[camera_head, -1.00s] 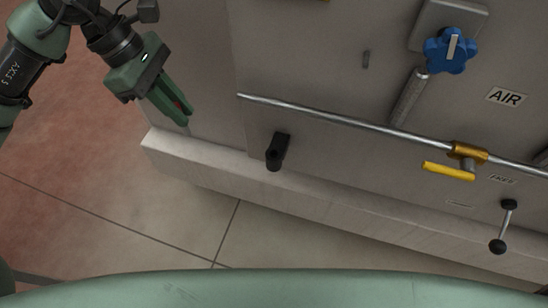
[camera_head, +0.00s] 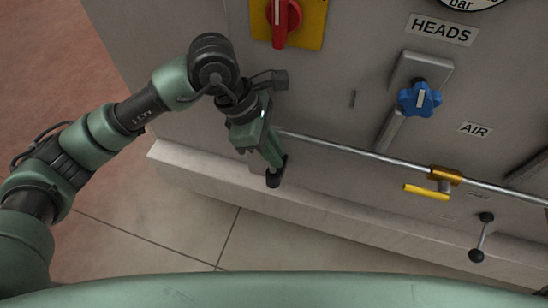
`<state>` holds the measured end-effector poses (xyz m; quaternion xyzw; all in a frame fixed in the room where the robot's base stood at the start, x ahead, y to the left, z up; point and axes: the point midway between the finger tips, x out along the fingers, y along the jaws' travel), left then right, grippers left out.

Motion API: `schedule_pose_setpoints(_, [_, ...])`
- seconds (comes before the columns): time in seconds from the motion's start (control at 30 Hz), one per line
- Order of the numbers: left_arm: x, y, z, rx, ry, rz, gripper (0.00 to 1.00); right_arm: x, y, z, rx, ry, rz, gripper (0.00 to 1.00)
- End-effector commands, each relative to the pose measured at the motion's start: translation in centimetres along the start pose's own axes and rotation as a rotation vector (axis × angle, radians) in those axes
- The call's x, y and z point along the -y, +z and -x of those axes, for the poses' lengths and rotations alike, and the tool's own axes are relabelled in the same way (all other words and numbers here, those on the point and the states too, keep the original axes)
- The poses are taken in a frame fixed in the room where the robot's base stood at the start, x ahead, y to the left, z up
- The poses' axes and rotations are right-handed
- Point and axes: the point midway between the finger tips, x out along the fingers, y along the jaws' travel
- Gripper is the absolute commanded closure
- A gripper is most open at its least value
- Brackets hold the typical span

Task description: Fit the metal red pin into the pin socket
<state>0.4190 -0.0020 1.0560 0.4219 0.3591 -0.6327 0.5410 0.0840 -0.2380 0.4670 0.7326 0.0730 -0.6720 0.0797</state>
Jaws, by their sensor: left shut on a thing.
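The pin socket (camera_head: 273,181), a small black fitting, sticks out of the low front of the grey machine. My left gripper (camera_head: 277,161) is right at it, with its green fingers pointing down and covering the socket's upper part. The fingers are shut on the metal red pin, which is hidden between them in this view. I cannot tell whether the pin touches the socket or is inside it. My right gripper is not in view.
A metal pipe (camera_head: 330,143) with a yellow-handled valve (camera_head: 426,191) runs right from beside my gripper. Above are a red rotary switch (camera_head: 284,22) and a blue knob (camera_head: 420,99). A black-knobbed lever (camera_head: 481,238) is at lower right. A pale plinth (camera_head: 200,168) runs below.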

Motion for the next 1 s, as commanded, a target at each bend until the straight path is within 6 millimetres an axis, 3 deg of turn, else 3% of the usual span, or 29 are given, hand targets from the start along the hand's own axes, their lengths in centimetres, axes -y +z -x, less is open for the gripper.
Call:
schedule_pose_setpoints(0.3, [0.1, -1.7, -3.9, -0.001, -0.004, 0.001, 1.0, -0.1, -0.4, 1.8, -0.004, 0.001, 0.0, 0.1])
schedule_pose_setpoints(0.77, [0.0, -2.0, -4.7, -0.001, -0.001, -0.001, 1.0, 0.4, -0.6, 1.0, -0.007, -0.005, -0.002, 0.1])
schedule_pose_setpoints(0.8, [0.1, -2.0, -4.5, -0.001, -0.001, -0.001, 0.75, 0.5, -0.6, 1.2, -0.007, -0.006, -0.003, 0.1])
schedule_pose_setpoints(0.83, [0.1, -2.0, -4.5, -0.001, -0.001, -0.001, 0.67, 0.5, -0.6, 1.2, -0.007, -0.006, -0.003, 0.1])
schedule_pose_setpoints(1.0, [0.1, -2.0, -4.5, -0.001, -0.001, -0.001, 0.64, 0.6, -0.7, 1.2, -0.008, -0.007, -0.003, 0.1])
